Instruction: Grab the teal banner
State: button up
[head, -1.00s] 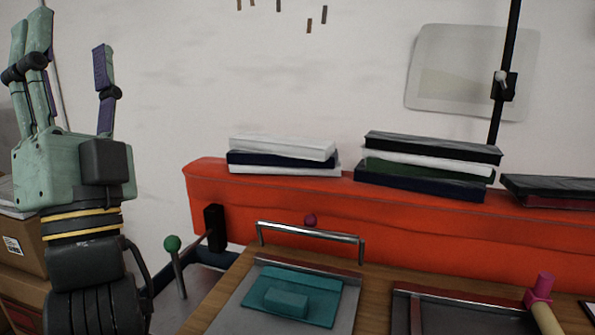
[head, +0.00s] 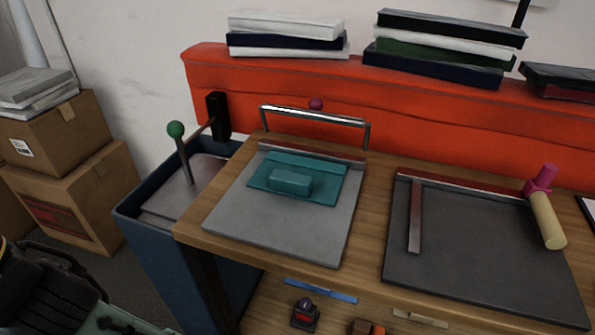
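A flat teal sheet (head: 327,176), the only teal piece in view that could be the banner, lies on a grey plate (head: 235,218) on the wooden table. A raised teal block (head: 290,181) sits on top of it. A metal bar handle (head: 315,114) stands behind the plate.
A dark board (head: 480,262) with a pink-and-cream handle (head: 545,205) lies right of the plate. A blue bin (head: 165,262) with a green-knobbed lever stands left of the table. An orange ledge (head: 290,76) with stacked books runs behind. Cardboard boxes (head: 75,195) stand at left.

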aim_at(299, 170)
jog(key=i+l, duration=0.1)
jog(key=l, duration=0.2)
jog(key=i+l, duration=0.1)
jog(key=l, duration=0.25)
jog(key=i+l, duration=0.15)
jog(key=l, duration=0.15)
jog(key=i+l, duration=0.1)
jog(key=l, duration=0.25)
